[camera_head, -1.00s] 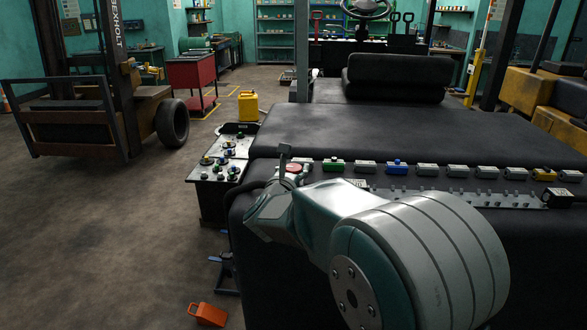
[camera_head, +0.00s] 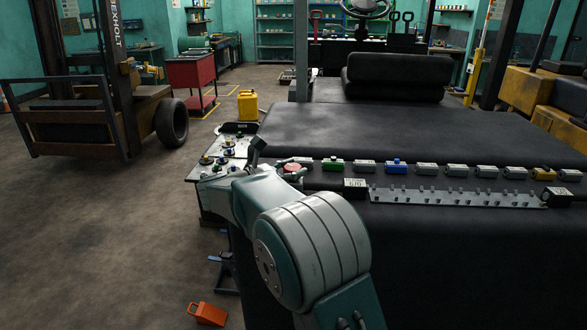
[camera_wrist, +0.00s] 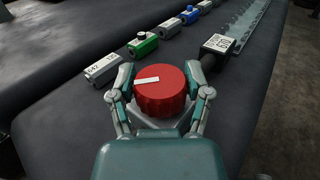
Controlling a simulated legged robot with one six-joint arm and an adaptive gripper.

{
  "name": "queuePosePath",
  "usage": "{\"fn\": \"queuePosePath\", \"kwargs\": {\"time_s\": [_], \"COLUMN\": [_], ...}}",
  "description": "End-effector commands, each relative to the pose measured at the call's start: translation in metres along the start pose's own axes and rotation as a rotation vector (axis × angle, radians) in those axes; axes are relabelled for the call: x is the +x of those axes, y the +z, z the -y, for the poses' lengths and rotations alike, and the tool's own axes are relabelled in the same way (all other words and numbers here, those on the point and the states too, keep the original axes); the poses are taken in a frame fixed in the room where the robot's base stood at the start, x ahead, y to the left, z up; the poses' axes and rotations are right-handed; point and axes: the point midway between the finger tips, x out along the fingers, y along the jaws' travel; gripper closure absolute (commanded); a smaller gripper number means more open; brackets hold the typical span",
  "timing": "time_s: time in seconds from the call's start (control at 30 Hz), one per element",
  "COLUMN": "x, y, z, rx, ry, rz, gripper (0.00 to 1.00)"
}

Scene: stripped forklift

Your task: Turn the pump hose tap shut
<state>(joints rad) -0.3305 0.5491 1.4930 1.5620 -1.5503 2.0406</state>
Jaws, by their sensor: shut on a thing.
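A round red knob (camera_wrist: 165,92) with ribbed sides and a white pointer line fills the middle of the wrist view. The pointer lies nearly crosswise, toward the left finger. My gripper (camera_wrist: 160,84) has one finger on each side of the knob and is shut on it. In the head view the red knob (camera_head: 292,167) shows partly beside my wrist, at the left end of the row on the dark panel. No label on the knob can be read. A blue-handled part (camera_head: 219,258) is low at the left, apart from my gripper.
A grey block (camera_wrist: 102,69), a green block (camera_wrist: 142,43) and a black labelled block (camera_wrist: 216,46) stand close to my fingers. A toothed metal strip (camera_head: 455,197) runs along the panel. A plate with several knobs (camera_head: 222,150) is left. An orange object (camera_head: 207,314) lies on the floor.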

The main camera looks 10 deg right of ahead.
Motion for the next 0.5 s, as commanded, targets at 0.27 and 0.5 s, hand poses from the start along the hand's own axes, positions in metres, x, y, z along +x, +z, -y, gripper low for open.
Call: {"fn": "queuePosePath", "kwargs": {"time_s": [0.27, 0.5], "x": [-0.0008, -0.0003], "y": [-0.0001, 0.0006], "z": [-0.0025, -0.0018], "rx": [0.003, 0.004], "ry": [-0.223, -0.357], "rz": [0.002, 0.002], "gripper": [0.84, 0.84]}}
